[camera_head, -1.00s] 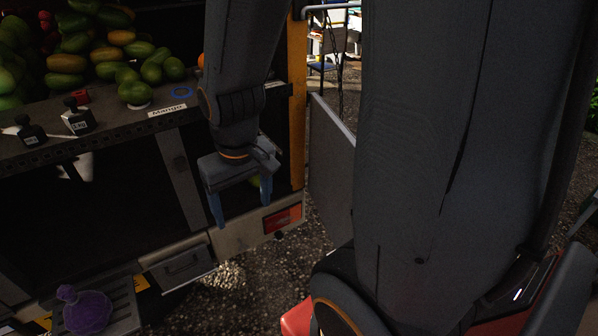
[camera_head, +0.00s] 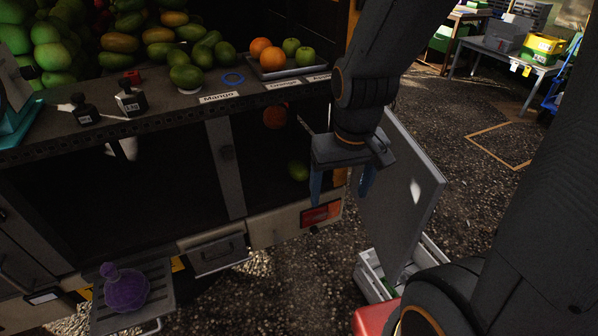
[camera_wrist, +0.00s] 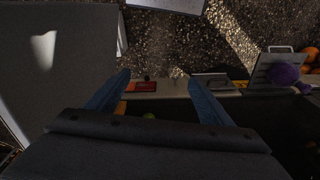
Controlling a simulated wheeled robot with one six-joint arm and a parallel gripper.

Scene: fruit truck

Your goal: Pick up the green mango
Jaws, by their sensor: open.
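A green mango (camera_head: 298,170) lies low in the dark lower compartment of the truck, just left of my gripper (camera_head: 340,188) in the head view. Part of a small green fruit also shows beyond my gripper (camera_wrist: 157,80) in the wrist view (camera_wrist: 149,116), mostly hidden by the gripper body. My gripper is open and empty, with its blue fingers pointing down in front of the truck's right end. Another green mango (camera_head: 186,77) sits on the upper shelf behind the Mango label (camera_head: 217,98), near a pile of mangoes.
A grey panel (camera_head: 405,195) stands right behind my gripper. The shelf (camera_head: 160,118) overhangs the compartment, where an orange (camera_head: 275,116) shows. A tray of oranges and green apples (camera_head: 285,70) is above. A purple object (camera_head: 125,290) rests on the step at lower left.

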